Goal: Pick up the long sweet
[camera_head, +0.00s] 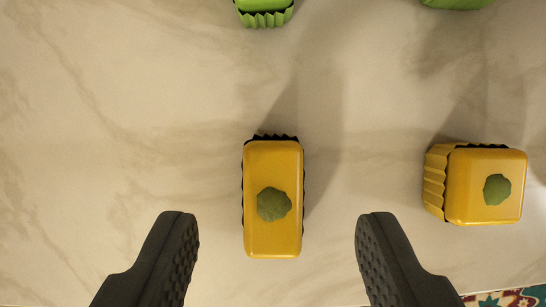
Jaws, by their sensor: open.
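The long sweet (272,170) is a yellow block with a green leaf-like spot on top and a dark fluted wrapper edge. It lies lengthwise up the picture, near the middle, on a pale marble surface. My gripper (277,228) is open, with one dark ridged finger at the lower left and one at the lower right. The sweet's lower end lies between the fingertips in the picture, with a gap on each side. Neither finger appears to touch it. The height of the fingers above the surface cannot be told.
A shorter yellow sweet (464,208) in a fluted wrapper sits at the right. A green sweet (264,10) is cut off at the top edge, and another green thing (457,3) shows at the top right. A patterned strip (512,298) is at the lower right corner. The left side is clear.

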